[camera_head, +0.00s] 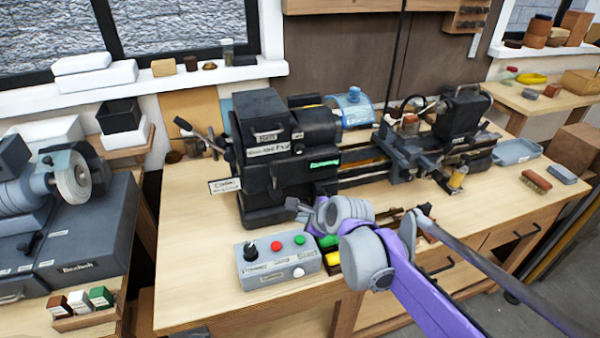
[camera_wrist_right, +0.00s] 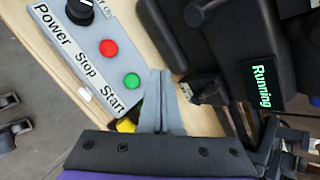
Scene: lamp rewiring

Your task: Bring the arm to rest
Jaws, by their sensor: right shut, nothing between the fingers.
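My right arm (camera_head: 415,285), purple and grey, reaches in from the lower right in the head view. Its gripper (camera_head: 293,205) is in front of the lathe's headstock and above the control box. In the right wrist view the gripper's grey fingers (camera_wrist_right: 160,92) are together with nothing between them. They appear beside the green Start button, and I cannot tell their exact height above the box. My left gripper is not in view.
The grey control box (camera_head: 278,268) has a black knob, red and green buttons. The black lathe (camera_head: 275,150) stands close behind; its display (camera_wrist_right: 262,84) reads "Running". A grinder (camera_head: 75,180) stands at left. Bare bench top (camera_head: 190,255) lies left of the box.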

